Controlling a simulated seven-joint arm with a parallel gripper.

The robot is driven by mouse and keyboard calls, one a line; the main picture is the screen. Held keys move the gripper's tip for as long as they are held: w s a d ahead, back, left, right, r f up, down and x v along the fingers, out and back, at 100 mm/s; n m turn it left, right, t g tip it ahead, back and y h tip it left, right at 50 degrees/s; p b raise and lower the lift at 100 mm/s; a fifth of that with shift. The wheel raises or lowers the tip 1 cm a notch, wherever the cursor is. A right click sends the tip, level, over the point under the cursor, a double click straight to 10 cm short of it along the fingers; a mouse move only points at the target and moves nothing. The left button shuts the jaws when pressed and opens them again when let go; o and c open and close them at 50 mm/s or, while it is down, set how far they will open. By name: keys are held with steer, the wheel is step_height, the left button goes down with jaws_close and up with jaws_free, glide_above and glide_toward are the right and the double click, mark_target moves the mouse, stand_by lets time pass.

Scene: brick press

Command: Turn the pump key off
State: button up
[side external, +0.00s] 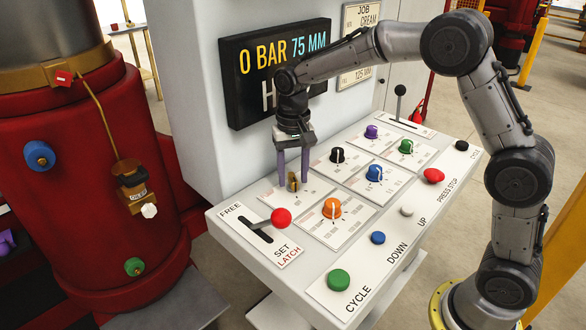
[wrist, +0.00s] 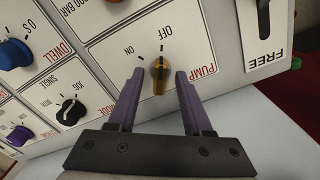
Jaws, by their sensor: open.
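The brass pump key (wrist: 160,77) stands up from a white plate (wrist: 185,55) marked PUMP, OFF and ON. In the wrist view its long side runs roughly up and down, about in line with the OFF tick and turned away from the ON tick. My gripper (wrist: 159,76) is open, with one purple finger on each side of the key and a visible gap to each. In the side external view my gripper (side external: 293,172) points down at the key (side external: 293,182) on the console's near left part. The fingers partly hide the plate there.
The console (side external: 235,222) carries a red-knobbed lever (side external: 281,217), an orange knob (side external: 331,208) and black (side external: 338,155), blue (side external: 374,173) and purple (side external: 371,131) knobs close by. Push buttons line its front edge. The display (side external: 275,70) reads 0 BAR 75 MM; its lower line is partly hidden.

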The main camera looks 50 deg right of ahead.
mark_target(293, 177)
step_height(293, 177, up, 14)
stand_by(0.5)
steer(key=s+d+r+t, duration=0.1)
steer(key=s+r+t, duration=0.1)
steer(key=s+r, duration=0.35)
steer(key=s+d+r+t, duration=0.1)
steer(key=s+r, duration=0.1)
steer(key=s, duration=0.7)
steer(key=s+d+f+n+t, duration=0.1)
steer(key=s+f+n, duration=0.5)
steer(key=s+f, duration=0.6)
steer(key=shift+s+f+t, duration=0.15)
steer(key=shift+s+t, duration=0.65)
steer(key=shift+s, duration=0.15)
